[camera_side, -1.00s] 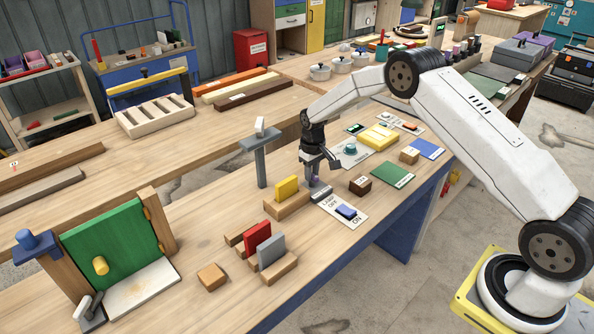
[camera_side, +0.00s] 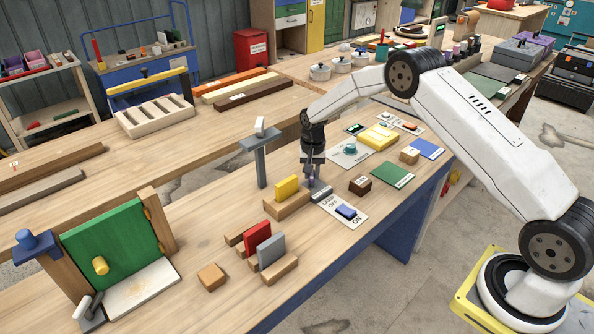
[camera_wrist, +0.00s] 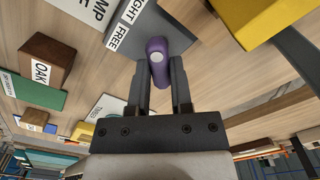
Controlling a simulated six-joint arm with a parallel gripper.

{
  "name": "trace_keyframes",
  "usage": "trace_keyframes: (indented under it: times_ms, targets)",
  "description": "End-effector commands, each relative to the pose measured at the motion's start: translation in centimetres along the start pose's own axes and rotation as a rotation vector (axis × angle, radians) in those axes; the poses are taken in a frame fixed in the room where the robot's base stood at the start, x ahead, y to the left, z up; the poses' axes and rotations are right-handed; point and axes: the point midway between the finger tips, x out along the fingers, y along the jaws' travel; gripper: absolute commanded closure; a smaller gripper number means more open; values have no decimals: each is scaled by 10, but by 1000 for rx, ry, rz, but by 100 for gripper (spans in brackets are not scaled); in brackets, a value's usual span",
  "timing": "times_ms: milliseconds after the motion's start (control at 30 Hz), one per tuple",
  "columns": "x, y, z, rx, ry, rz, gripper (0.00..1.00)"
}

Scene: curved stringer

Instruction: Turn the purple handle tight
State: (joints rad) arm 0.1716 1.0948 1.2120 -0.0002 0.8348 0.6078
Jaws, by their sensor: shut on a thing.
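The purple handle (camera_wrist: 158,62) sits on a dark grey plate (camera_wrist: 170,30) whose label reads "TIGHT" in part and "FREE". In the wrist view my gripper (camera_wrist: 160,85) has one finger on each side of the handle and is shut on it. In the side view my gripper (camera_side: 312,178) points down at the bench, and only a little of the purple handle shows between its fingers. The handle lies along the line of the fingers in the wrist view. The "TIGHT" label is partly cut off.
A yellow block in a wooden holder (camera_side: 287,190) stands close left of my gripper. A lamp switch panel (camera_side: 345,211) lies in front. A brown block (camera_side: 360,185) and green plate (camera_side: 392,174) are to the right. A grey T-shaped post (camera_side: 261,160) rises behind left.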

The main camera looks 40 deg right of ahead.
Motion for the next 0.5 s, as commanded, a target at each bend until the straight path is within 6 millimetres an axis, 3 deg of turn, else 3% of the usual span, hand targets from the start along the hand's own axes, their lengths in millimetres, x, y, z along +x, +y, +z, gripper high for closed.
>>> trace_keyframes:
  times_ms: [467, 500]
  targets:
    - [-1, 0, 0, 24, -1, 0, 100]
    - [-1, 0, 0, 24, -1, 0, 70]
